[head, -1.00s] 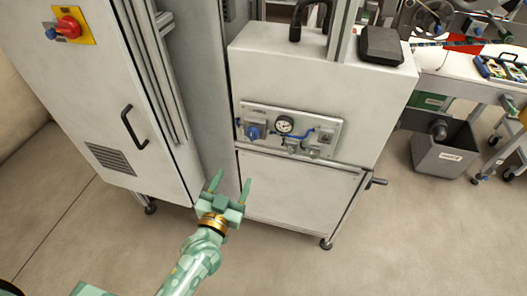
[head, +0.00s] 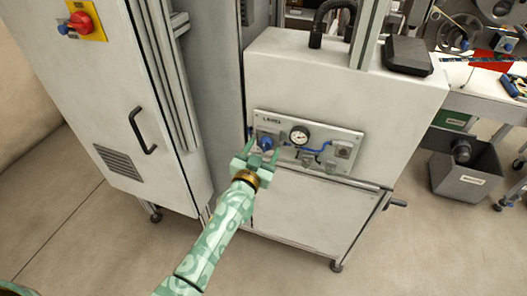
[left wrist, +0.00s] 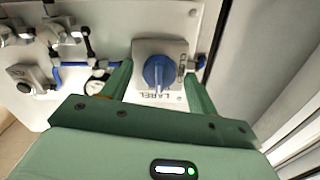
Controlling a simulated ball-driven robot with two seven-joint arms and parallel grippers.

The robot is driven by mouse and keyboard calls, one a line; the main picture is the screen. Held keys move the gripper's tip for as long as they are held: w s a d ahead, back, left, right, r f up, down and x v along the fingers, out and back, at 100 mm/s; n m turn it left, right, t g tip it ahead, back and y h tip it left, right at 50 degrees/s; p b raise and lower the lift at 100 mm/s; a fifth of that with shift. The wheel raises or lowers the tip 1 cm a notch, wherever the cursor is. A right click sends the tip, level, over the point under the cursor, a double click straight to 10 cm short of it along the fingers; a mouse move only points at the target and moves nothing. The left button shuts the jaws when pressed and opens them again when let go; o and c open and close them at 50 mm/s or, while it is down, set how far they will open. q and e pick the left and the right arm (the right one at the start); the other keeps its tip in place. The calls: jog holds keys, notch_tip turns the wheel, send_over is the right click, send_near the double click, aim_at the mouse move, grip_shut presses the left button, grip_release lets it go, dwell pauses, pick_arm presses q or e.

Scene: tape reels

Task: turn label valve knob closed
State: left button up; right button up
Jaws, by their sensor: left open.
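The label valve knob is a blue knob (head: 266,142) on the left end of a grey panel (head: 330,132) on the cabinet front. It also shows in the left wrist view (left wrist: 158,73), on a square plate near lettering that reads LABEL upside down. My left gripper (head: 257,157) is open, its green fingers pointing at the panel. In the left wrist view the fingertips (left wrist: 157,80) stand on either side of the knob. I cannot tell whether they touch it. My right gripper is not in view.
A pressure gauge (head: 299,135), blue tubing and smaller fittings sit right of the knob on the panel. A tall cabinet (head: 105,100) with a black handle stands left. A grey bin (head: 466,172) stands on the floor at right. Open floor lies in front.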

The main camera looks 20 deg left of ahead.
pick_arm(q)
jog(key=shift+w, duration=0.1)
jog(key=c, duration=1)
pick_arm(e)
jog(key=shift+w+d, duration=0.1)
